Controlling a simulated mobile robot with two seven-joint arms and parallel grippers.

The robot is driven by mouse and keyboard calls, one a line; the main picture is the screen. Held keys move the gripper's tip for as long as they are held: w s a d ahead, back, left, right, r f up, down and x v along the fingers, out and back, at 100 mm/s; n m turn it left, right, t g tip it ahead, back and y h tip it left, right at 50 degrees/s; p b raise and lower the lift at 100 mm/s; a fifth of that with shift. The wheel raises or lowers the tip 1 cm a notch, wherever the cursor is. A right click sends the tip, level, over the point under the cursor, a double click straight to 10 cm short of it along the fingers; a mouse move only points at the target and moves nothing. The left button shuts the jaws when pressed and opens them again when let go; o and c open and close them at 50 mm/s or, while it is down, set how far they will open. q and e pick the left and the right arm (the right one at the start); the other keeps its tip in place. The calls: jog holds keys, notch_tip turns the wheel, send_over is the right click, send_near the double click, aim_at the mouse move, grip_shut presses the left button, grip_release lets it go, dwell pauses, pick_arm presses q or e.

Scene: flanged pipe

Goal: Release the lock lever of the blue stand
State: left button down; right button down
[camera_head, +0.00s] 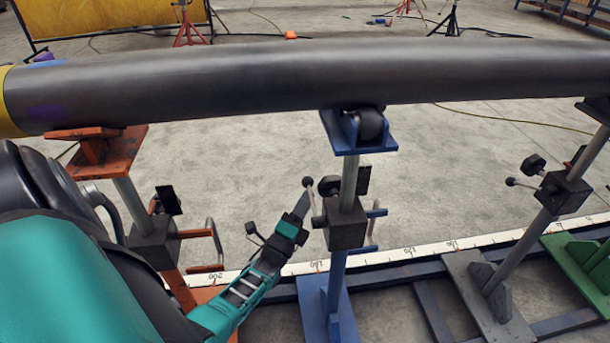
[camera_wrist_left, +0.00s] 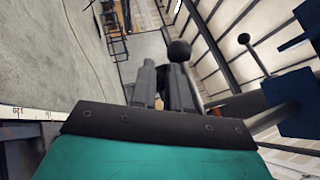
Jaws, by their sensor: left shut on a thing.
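The blue stand (camera_head: 339,285) stands in the middle of the head view, its roller (camera_head: 370,124) under the pipe. Its lock lever (camera_head: 308,183) is a thin rod with a black ball, rising at the left of the dark clamp block (camera_head: 346,232). My left gripper (camera_head: 302,204) reaches in from the lower left and is shut on the lever, just below the ball. In the left wrist view the gripper's dark fingers (camera_wrist_left: 163,82) point away from the camera, with a black ball (camera_wrist_left: 180,51) at their tips; the rod's grip is mostly hidden. My right gripper is not in view.
The long grey pipe (camera_head: 300,80) crosses above. An orange stand (camera_head: 124,190) stands close left, beside my arm. A grey stand (camera_head: 530,240) with its own black-knobbed lever is at the right. A white measuring strip (camera_head: 415,252) runs along the base rail.

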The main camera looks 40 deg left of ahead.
aim_at(304, 183)
pick_arm(q)
jog(key=r, duration=0.1)
jog(key=a+r, duration=0.1)
jog(key=r, duration=0.1)
jog(key=shift+w+a, duration=0.15)
jog(key=shift+w, duration=0.2)
jog(key=shift+a+r, duration=0.1)
jog(key=shift+r, duration=0.5)
jog(key=shift+w+r+m+t, duration=0.1)
jog(key=shift+r+m+t, duration=0.45)
jog(key=shift+m+t, duration=0.15)
jog(key=shift+r+p, duration=0.3)
jog(key=shift+r, duration=0.35)
jog(key=shift+f, duration=0.15)
jog(key=shift+d+f+h, duration=0.15)
jog(key=shift+d+h, duration=0.1)
jog(key=shift+h, duration=0.05)
